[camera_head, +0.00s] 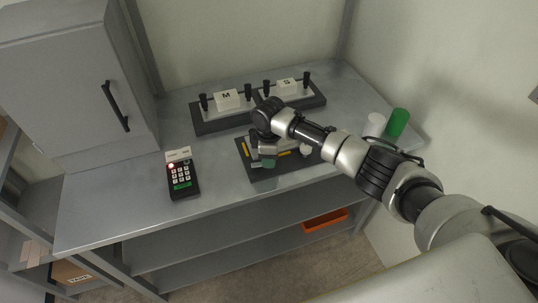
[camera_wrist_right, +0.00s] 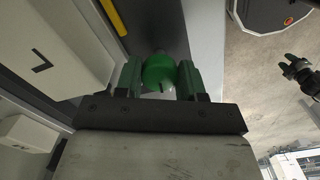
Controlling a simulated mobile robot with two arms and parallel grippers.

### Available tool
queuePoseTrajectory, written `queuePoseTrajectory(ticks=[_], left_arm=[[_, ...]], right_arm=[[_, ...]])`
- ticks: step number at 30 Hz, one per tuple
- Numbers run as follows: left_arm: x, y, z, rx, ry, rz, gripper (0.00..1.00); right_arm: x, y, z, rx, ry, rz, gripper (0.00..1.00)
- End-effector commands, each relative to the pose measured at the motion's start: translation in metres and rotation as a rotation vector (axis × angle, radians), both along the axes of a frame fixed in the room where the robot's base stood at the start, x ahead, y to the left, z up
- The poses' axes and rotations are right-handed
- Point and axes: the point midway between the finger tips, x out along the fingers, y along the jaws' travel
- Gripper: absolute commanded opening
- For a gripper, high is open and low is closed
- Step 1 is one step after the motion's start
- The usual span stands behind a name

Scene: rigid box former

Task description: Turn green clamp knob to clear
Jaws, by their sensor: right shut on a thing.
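The green clamp knob (camera_wrist_right: 160,73) shows in the right wrist view as a rounded green piece with a short dark mark on it. My right gripper (camera_wrist_right: 158,80) has its green fingers on either side of the knob and is shut on it. In the head view my right gripper (camera_head: 264,158) is low over the dark fixture plate (camera_head: 257,173) near the bench's front edge, and I cannot make out the knob there. The plate carries yellow strips (camera_head: 284,153). My left gripper does not show in the head view.
Behind the plate stands a dark rack (camera_head: 210,125) with white blocks marked M (camera_head: 228,98) and S (camera_head: 286,86) and black posts. A keypad device (camera_head: 182,178) stands left. A green cylinder (camera_head: 397,122) and a white one (camera_head: 375,123) stand right. A grey cabinet (camera_head: 75,85) bounds the left.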

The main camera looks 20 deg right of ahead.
Motion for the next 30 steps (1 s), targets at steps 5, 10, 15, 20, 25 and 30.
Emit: queuePoseTrajectory(ticks=[5, 10, 15, 20, 25, 30], left_arm=[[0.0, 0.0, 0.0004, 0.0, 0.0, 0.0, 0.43], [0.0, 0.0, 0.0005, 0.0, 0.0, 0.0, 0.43], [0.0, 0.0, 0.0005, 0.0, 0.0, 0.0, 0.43], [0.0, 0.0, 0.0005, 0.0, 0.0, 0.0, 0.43], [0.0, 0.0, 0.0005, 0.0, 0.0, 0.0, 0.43], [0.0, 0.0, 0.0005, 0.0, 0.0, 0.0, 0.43]], right_arm=[[0.0004, 0.0002, 0.0002, 0.001, 0.0, 0.09, 0.15], [0.0007, 0.0002, 0.0004, 0.001, 0.0, 0.141, 0.15], [0.0009, 0.0003, 0.0006, 0.002, -0.002, 0.163, 0.15], [0.001, 0.0004, 0.0007, 0.002, -0.002, 0.168, 0.15], [0.001, 0.0004, 0.0007, 0.002, -0.002, 0.168, 0.15], [0.001, 0.0004, 0.0007, 0.002, -0.002, 0.167, 0.56]])
